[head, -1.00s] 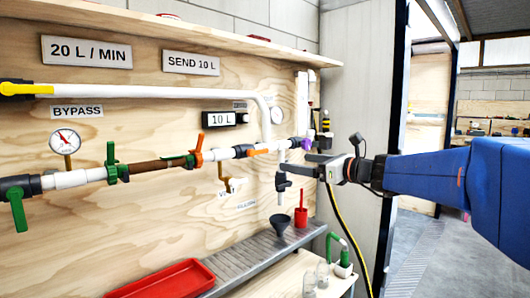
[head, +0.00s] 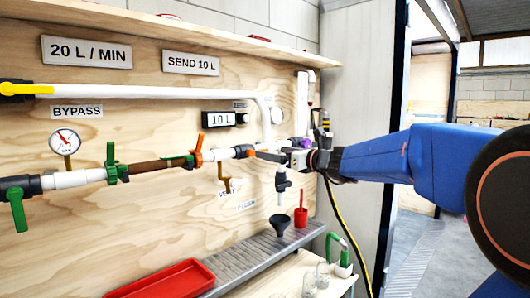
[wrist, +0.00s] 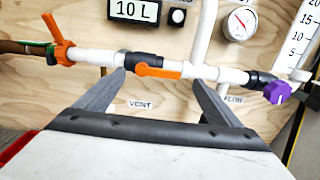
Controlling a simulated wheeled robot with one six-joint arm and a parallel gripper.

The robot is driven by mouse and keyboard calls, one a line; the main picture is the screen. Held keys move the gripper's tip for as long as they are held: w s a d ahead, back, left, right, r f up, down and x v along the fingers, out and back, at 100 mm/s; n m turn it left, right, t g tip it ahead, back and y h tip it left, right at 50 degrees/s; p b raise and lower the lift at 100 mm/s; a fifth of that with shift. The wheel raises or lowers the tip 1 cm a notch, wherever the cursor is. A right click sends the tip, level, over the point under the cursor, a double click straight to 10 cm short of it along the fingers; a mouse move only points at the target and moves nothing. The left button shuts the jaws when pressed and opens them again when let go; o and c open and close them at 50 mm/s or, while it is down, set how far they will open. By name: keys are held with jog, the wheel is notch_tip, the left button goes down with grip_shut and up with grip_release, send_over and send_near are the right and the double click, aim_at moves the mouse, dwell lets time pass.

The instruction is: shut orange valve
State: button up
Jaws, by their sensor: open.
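The orange valve shows in the wrist view as a black body (wrist: 143,62) with an orange lever (wrist: 157,71) lying along the white pipe. My gripper (wrist: 158,78) is open, with one finger near each end of the lever. The lever lies across the gap between the fingertips; I cannot tell whether they touch it. In the head view my gripper (head: 268,156) is at the pipe and hides most of the lever, while the dark valve body (head: 243,151) shows to its left.
An orange clamp-like fitting (head: 199,150) stands on the pipe to the left. A purple fitting (wrist: 277,92) is at the pipe's right end. A vent tap (head: 222,175) hangs below. A funnel (head: 279,222) and a red tray (head: 165,280) lie lower down.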

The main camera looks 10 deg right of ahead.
jog(key=shift+x, duration=2.75)
jog(key=c, duration=1.5)
jog(key=shift+s+a+f+m, duration=0.35)
jog(key=shift+f+m, duration=0.4)
jog(key=shift+m, duration=2.25)
jog(key=shift+s+a+f+m, duration=0.15)
jog(key=shift+a+f+m, duration=0.5)
jog(key=shift+m, duration=2.35)
jog(key=shift+s+a+f+m, duration=0.25)
jog(key=shift+f+m, duration=0.65)
jog(key=shift+m, duration=2.1)
